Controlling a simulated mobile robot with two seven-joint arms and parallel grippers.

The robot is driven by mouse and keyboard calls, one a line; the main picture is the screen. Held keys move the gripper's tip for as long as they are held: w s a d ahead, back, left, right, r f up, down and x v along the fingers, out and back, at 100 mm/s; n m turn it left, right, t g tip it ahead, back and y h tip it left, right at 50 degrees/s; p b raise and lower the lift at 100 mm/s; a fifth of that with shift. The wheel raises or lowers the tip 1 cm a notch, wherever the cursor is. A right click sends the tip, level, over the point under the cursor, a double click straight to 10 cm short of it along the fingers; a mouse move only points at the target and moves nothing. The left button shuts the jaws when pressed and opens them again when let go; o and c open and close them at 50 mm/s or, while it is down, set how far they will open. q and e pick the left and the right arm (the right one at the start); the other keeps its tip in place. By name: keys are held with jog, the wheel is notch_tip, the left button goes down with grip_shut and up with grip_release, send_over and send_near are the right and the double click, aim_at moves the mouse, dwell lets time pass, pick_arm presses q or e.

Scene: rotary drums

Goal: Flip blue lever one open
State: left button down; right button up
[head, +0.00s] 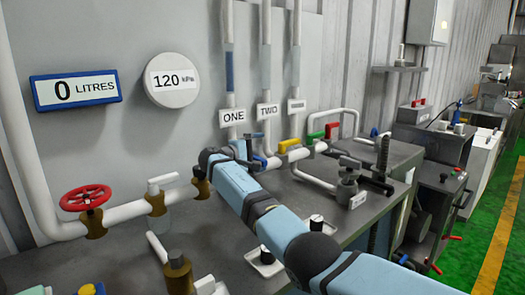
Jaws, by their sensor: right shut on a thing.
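The ONE sign (233,117) hangs on the left of three vertical pipes above the bench. Below it, a small blue lever (260,161) shows in part on the white pipe run, just beyond my right arm. My right gripper (244,153) is at this spot under the ONE sign, shut on what looks like the blue lever. My forearm and wrist hide most of the lever and the fingertips, so its exact angle cannot be told. My left gripper is not in view.
A yellow lever (288,145), a green lever (315,135) and a red lever (331,130) sit to the right along the pipe. A red handwheel (86,198) and a white-handled valve (161,183) are at left.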

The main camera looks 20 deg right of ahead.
jog(key=shift+s+a+r+p, duration=0.25)
jog(key=shift+a+r+p, duration=0.05)
jog(key=shift+a+r, duration=0.6)
jog(key=shift+s+a, duration=0.3)
jog(key=shift+a, duration=0.35)
jog(key=shift+s+a+r+p, duration=0.4)
jog(key=shift+s+a+p, duration=0.1)
jog(key=shift+s+a, duration=0.3)
jog(key=c, duration=0.9)
pick_arm(q)
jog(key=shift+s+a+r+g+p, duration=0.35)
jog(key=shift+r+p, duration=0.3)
jog(key=shift+p, duration=0.8)
pick_arm(e)
jog(key=shift+s+a+f, duration=0.2)
jog(key=shift+s+a, duration=0.35)
jog(key=shift+a, duration=0.65)
jog(key=shift+s+a+f, duration=0.15)
jog(key=shift+s+a, duration=0.45)
jog(key=shift+a, duration=0.65)
jog(key=shift+s+a+f, duration=0.2)
jog(key=shift+s+a, duration=0.35)
jog(key=shift+a, duration=0.65)
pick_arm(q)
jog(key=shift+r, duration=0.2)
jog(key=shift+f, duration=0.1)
